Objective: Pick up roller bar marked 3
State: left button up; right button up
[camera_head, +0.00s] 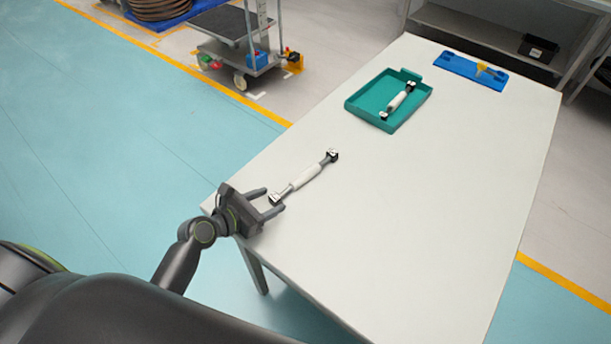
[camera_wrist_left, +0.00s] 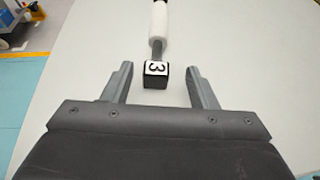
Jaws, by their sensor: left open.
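The roller bar marked 3 (camera_head: 306,178) lies on the white table near its left edge, with a white sleeve and dark ends. In the left wrist view its black end block with a white "3" label (camera_wrist_left: 156,74) faces me. My left gripper (camera_head: 275,201) is open at the bar's near end. In the left wrist view the fingers (camera_wrist_left: 160,85) stand on either side of the end block, with a gap on each side. My right gripper is not in view.
A green tray (camera_head: 353,107) holding another roller bar (camera_head: 398,100) stands farther back on the table (camera_head: 420,220). A blue holder (camera_head: 460,67) lies at the far end. A cart (camera_head: 235,45) stands on the floor beyond. The table's middle and right are clear.

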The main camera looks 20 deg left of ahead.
aim_at(276, 196)
pick_arm(q)
jog(key=x, duration=0.5)
jog(key=shift+w+a+f, duration=0.1)
jog(key=shift+w, duration=0.1)
grip_shut()
